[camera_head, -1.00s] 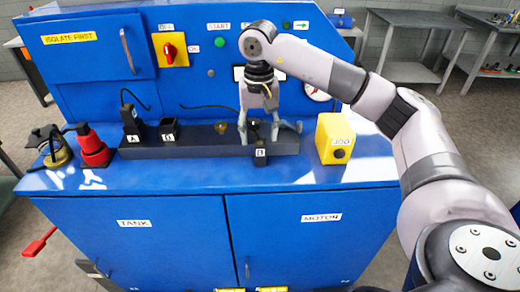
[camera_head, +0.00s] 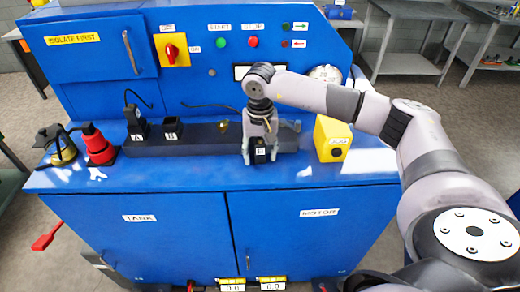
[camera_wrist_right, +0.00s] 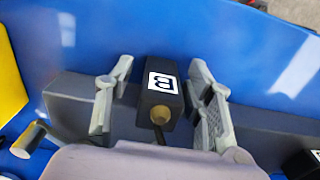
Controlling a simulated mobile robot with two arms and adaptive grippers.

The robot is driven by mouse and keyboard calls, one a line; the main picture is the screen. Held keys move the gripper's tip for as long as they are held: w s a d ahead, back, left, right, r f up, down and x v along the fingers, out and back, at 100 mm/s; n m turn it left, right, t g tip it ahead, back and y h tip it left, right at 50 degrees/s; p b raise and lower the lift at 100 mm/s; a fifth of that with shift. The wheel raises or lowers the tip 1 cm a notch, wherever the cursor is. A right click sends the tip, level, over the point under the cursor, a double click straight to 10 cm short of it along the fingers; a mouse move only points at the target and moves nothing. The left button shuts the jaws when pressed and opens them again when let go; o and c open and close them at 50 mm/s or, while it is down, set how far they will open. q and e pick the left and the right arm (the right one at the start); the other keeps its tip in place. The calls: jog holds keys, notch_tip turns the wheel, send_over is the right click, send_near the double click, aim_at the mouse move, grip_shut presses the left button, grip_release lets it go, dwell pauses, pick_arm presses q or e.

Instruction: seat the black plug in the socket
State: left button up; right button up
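The black plug (camera_head: 260,153) has a white label that reads B and stands at the front edge of the dark strip. It also shows in the right wrist view (camera_wrist_right: 160,100), its cable end toward the camera. My right gripper (camera_head: 260,157) points down over it, one finger on each side. In the right wrist view my right gripper (camera_wrist_right: 160,95) is open, with small gaps beside the plug. An open-topped black socket (camera_head: 172,130) with a white label stands on the strip, left of the gripper. My left gripper is not in view.
The dark strip (camera_head: 205,140) also carries a black plug unit labelled A (camera_head: 136,124). A yellow box (camera_head: 332,138) stands close to the right of my gripper. A red device (camera_head: 98,146) and a brass padlock-like item (camera_head: 62,152) stand left. The front bench top is clear.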

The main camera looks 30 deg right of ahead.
jog(key=c, duration=0.4)
grip_shut()
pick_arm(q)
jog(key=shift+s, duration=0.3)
